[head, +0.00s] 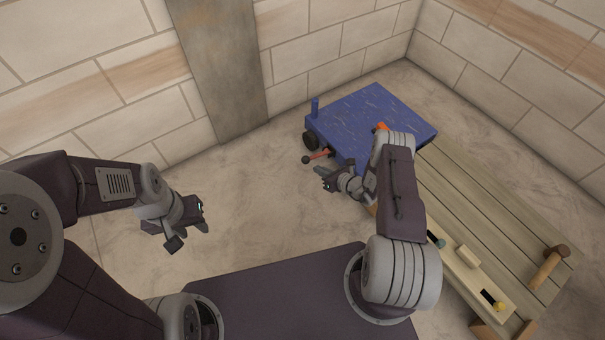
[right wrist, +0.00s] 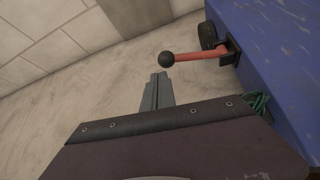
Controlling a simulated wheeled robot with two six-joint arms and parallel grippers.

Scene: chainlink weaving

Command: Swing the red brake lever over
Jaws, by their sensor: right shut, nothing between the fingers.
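The red brake lever (head: 319,156) sticks out from the side of the blue cart (head: 372,112), low near its wheel, and ends in a black ball knob. In the right wrist view the lever (right wrist: 199,57) reaches left from a dark bracket on the blue side, with its knob at the left end. My right gripper (head: 322,178) is just in front of the lever, apart from it. Its fingers (right wrist: 157,78) are shut and empty, with the tips a little below the knob in the picture. My left gripper (head: 190,228) hangs over bare floor at the left, empty; its jaw looks open.
A wooden bench (head: 470,205) stands right of the cart, with a mallet (head: 548,267), a wooden block (head: 468,256) and a yellow-tipped tool (head: 497,303) on it. A wall and a grey pillar (head: 217,70) stand behind. The floor left of the cart is clear.

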